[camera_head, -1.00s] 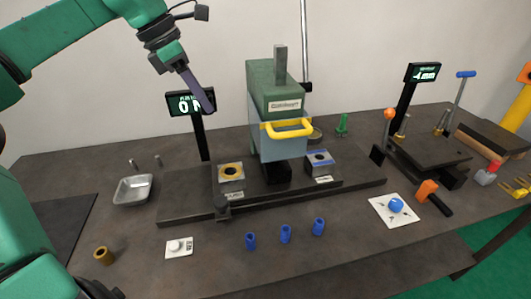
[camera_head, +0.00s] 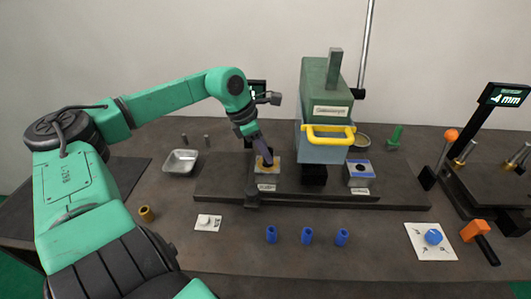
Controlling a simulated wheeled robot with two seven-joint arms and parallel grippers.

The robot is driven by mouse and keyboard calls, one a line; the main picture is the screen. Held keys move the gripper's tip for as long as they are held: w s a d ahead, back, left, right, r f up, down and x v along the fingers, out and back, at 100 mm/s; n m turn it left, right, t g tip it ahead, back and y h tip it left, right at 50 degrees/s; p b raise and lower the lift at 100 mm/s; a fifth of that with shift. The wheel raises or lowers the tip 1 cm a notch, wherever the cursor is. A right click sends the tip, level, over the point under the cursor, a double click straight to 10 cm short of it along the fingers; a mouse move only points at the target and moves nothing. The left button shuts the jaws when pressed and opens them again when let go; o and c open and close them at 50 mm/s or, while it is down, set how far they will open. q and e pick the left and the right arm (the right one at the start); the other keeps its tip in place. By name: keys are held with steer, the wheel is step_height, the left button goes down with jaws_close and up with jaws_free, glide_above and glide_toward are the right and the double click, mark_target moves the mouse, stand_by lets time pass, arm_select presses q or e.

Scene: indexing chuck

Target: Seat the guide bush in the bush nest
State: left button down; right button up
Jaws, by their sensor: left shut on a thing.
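My left gripper (camera_head: 265,157) points down into the left block (camera_head: 267,178) on the dark base. It is shut at the brass-yellow ring (camera_head: 268,166) of a bush in that block's top; its fingers hide much of the ring, and how deep the bush sits cannot be told. The right block (camera_head: 359,178), with a blue-marked top, stands apart. A separate brass bush (camera_head: 146,213) stands on the table at the left, and three blue bushes (camera_head: 307,236) stand in front of the base. My right gripper is not in view.
A green press with a yellow handle (camera_head: 328,131) stands between the blocks. A metal tray (camera_head: 180,162) lies left of the base. A white card (camera_head: 431,241) with a blue knob and an orange-handled tool (camera_head: 476,231) lie at the right. The front table is partly clear.

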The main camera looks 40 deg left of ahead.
arm_select(q)
steer(key=shift+s+f, duration=0.1)
steer(key=shift+f, duration=0.85)
